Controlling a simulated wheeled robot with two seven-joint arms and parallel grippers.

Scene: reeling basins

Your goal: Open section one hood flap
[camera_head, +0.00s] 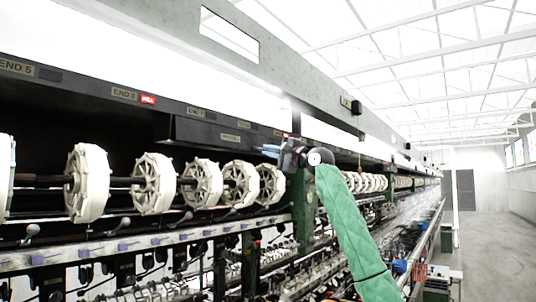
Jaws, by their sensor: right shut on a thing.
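A dark hood flap (215,133) with small labels runs along the long hood above the white reels, left of centre. My right arm, in a green sleeve, reaches up from the lower right. Its gripper (270,151) is at the flap's right end, at its lower edge, with blue fingertips pointing left. The gripper is shut on the flap, though the grip itself is small and hard to make out. My left gripper is not in view.
White reels (154,184) sit on a shaft below the hood. A green post (303,205) stands just below my right gripper. Rails and machinery (130,243) fill the lower left. An open aisle (490,245) runs along the right.

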